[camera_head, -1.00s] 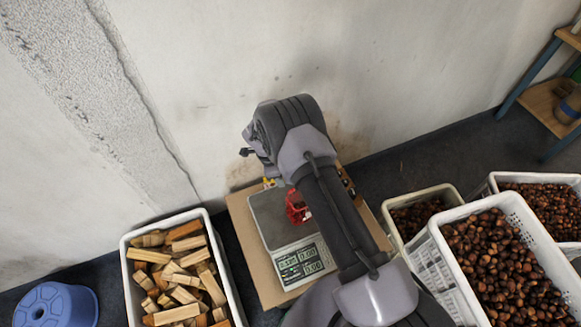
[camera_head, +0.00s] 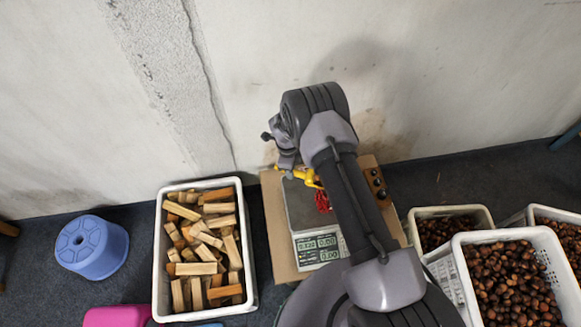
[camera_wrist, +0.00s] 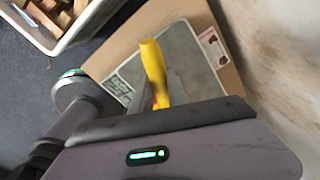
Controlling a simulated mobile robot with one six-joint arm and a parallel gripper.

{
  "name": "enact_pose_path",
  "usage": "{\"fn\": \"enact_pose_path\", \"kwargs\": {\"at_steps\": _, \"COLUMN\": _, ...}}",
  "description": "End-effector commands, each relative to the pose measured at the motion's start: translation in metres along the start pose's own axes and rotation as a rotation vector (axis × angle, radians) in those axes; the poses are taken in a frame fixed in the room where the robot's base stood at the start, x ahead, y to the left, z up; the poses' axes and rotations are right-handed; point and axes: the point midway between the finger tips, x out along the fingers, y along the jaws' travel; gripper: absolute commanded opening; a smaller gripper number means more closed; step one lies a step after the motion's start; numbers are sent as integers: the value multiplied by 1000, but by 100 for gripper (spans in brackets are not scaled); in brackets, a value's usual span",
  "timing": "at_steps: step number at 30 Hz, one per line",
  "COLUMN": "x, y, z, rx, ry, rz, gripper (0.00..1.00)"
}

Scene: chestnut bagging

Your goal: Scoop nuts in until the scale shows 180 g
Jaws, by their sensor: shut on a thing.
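My gripper (camera_head: 288,163) is shut on a yellow tool, seemingly the scoop (camera_head: 306,177), above the far end of the scale. Its yellow handle (camera_wrist: 154,68) stands up between the jaws in the wrist view; whether it holds nuts I cannot tell. The scale (camera_head: 298,208) has a grey plate and a lit display (camera_head: 318,246). Its upper left figure seems to read 0.132, but is small. A red net bag (camera_head: 323,201) is on the plate, partly behind my arm. Brown chestnuts (camera_head: 512,285) fill a white crate at the right.
More chestnuts lie in a smaller crate (camera_head: 413,213) and a crate at the right edge. The scale stands on a cardboard box (camera_head: 277,228). A white crate of wood blocks (camera_head: 161,262) is left of it, then a blue stool (camera_head: 92,247). The wall is close behind.

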Motion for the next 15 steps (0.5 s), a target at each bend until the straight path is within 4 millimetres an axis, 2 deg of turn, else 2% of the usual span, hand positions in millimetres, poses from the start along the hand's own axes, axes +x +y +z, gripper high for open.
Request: {"fn": "enact_pose_path", "kwargs": {"at_steps": 15, "x": -3, "y": 0, "z": -8, "rx": 4, "ry": -154, "rz": 1, "gripper": 0}}
